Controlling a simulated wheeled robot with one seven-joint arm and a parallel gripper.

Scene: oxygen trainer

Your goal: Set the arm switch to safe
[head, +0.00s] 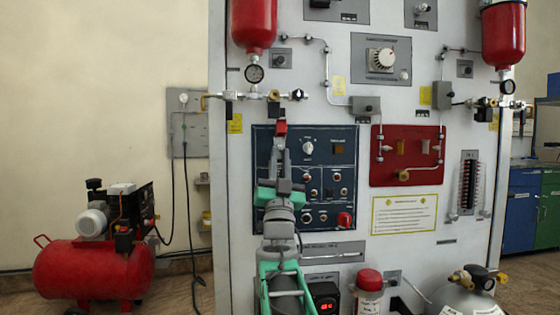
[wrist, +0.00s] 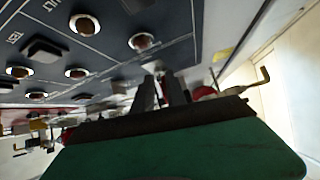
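The dark blue control panel (head: 322,168) is upright on the grey trainer wall. It carries a white knob (head: 308,148), several small round fittings and a red knob (head: 344,219). I cannot read its labels or tell which control is the arm switch. My gripper (head: 280,140) is in front of the panel's upper left part and hides what is behind it. A small red part (head: 281,128) shows right at the fingertips. In the wrist view the fingers (wrist: 162,90) stand close together by the panel face (wrist: 105,55); a small pale part shows between their tips, and contact is unclear.
A red panel (head: 408,176) with pipework is right of the blue one. Red cylinders (head: 254,25) and valves hang above. A red compressor (head: 95,268) is on the floor at left. A red-topped canister (head: 369,280) and a grey cylinder (head: 470,298) stand low in front.

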